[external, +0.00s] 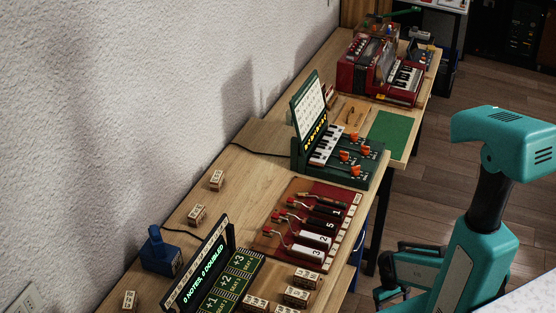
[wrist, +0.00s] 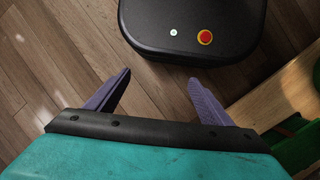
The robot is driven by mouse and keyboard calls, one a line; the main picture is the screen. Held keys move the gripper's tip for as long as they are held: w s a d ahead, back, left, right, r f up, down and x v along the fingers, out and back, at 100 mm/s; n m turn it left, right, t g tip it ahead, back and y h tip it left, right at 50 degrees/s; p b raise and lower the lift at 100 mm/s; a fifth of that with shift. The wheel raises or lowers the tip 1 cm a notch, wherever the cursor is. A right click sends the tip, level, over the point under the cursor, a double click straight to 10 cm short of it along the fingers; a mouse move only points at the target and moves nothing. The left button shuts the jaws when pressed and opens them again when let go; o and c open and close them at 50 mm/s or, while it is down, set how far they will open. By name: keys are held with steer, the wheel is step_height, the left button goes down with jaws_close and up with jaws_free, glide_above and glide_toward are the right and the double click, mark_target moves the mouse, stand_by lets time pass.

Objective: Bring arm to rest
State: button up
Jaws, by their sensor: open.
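My teal arm stands at the right in the external view, off the bench's front side, with its upper housing bent over. Low beside it are dark, jaw-like parts; I cannot tell for sure whether they are my gripper. In the wrist view my gripper (wrist: 157,92) shows two purple-grey fingers spread wide apart. Nothing is between them but wooden floor (wrist: 150,78). The gripper points down toward the floor and my dark base, which has a red button. It touches nothing visible.
The long wooden bench (external: 225,180) runs along the white wall. On it stand a green keyboard device (external: 325,148), a dark red board with numbered keys (external: 300,247), a lit display (external: 203,265), small wooden blocks (external: 217,180), a blue device (external: 160,252) and a red accordion (external: 365,68).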

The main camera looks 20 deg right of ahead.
steer(key=s+a+r+g, duration=0.1)
steer(key=s+a, duration=0.5)
steer(key=shift+s+a+r+g+y+p, duration=0.2)
steer(key=shift+g+y+p, duration=0.1)
steer(key=shift+y+p, duration=0.1)
steer(key=shift+w, duration=0.1)
stand_by(0.6)
